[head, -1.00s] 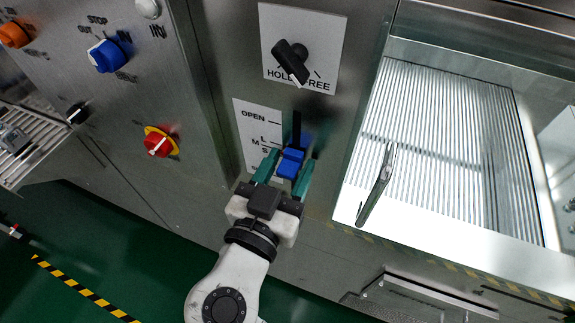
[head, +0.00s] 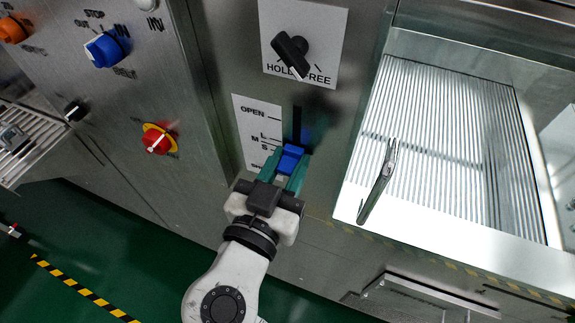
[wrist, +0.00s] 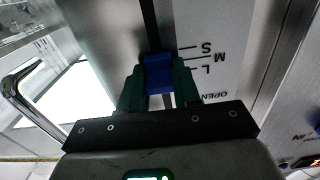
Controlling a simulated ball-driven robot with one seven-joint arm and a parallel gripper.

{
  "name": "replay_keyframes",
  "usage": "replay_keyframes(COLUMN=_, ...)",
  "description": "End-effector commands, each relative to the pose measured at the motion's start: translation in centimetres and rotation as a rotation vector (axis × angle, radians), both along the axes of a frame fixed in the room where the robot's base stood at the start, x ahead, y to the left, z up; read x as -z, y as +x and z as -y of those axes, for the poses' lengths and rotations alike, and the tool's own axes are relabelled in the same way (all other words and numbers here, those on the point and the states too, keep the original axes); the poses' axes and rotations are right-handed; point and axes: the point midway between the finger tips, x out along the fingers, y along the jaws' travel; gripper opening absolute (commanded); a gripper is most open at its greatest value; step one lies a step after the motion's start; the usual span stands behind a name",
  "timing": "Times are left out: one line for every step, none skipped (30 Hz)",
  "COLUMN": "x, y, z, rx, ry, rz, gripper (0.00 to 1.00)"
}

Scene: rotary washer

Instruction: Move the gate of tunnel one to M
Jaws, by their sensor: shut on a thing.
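The gate control is a blue knob (head: 290,158) on a dark vertical slot (head: 297,122), beside a white scale plate (head: 256,128) marked OPEN, L, M, S. My gripper (head: 290,172) has its green fingers shut on the blue knob from both sides. In the wrist view, the knob (wrist: 158,74) sits between my fingertips (wrist: 160,84), with the scale appearing upside down. In the head view the knob shows near the lower marks, around S. It stands out from the panel, so its exact mark is hard to tell.
A black HOLD/FREE knob (head: 291,55) is above the slot. A red-yellow switch (head: 158,139) and a blue knob (head: 104,50) are on the left panel. A metal handle (head: 378,182) stands out at the right, before a ribbed bright tray (head: 450,130).

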Motion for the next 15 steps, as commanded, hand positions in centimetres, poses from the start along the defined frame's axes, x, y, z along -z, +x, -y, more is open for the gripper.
replay_keyframes(x=0.49, y=0.01, z=-0.07, rx=-0.002, ry=0.001, rz=0.003, gripper=0.00)
replay_keyframes(x=0.48, y=0.01, z=-0.07, rx=-0.002, ry=0.001, rz=0.003, gripper=0.00)
replay_keyframes(x=0.42, y=0.00, z=-0.07, rx=-0.003, ry=0.000, rz=0.002, gripper=0.00)
replay_keyframes(x=0.35, y=0.00, z=-0.06, rx=-0.003, ry=0.001, rz=0.001, gripper=0.00)
replay_keyframes(x=0.27, y=0.00, z=-0.06, rx=-0.003, ry=0.000, rz=0.001, gripper=0.00)
replay_keyframes(x=0.19, y=0.00, z=-0.06, rx=-0.002, ry=0.000, rz=0.001, gripper=0.00)
replay_keyframes(x=0.17, y=0.01, z=-0.05, rx=-0.002, ry=0.000, rz=0.001, gripper=0.00)
replay_keyframes(x=0.17, y=0.01, z=-0.05, rx=-0.002, ry=-0.001, rz=0.001, gripper=0.00)
replay_keyframes(x=0.16, y=0.01, z=-0.05, rx=-0.002, ry=-0.001, rz=0.001, gripper=0.00)
replay_keyframes(x=0.15, y=0.02, z=-0.05, rx=-0.002, ry=-0.001, rz=0.001, gripper=0.00)
replay_keyframes(x=0.15, y=0.02, z=-0.05, rx=-0.002, ry=-0.001, rz=0.001, gripper=0.00)
replay_keyframes(x=0.14, y=0.02, z=-0.05, rx=-0.002, ry=-0.001, rz=0.002, gripper=0.35)
replay_keyframes(x=0.13, y=0.01, z=-0.04, rx=-0.002, ry=-0.001, rz=0.002, gripper=0.38)
replay_keyframes(x=0.13, y=0.01, z=-0.04, rx=-0.002, ry=-0.001, rz=0.002, gripper=0.41)
replay_keyframes(x=0.14, y=0.01, z=-0.03, rx=-0.002, ry=0.000, rz=0.001, gripper=0.44)
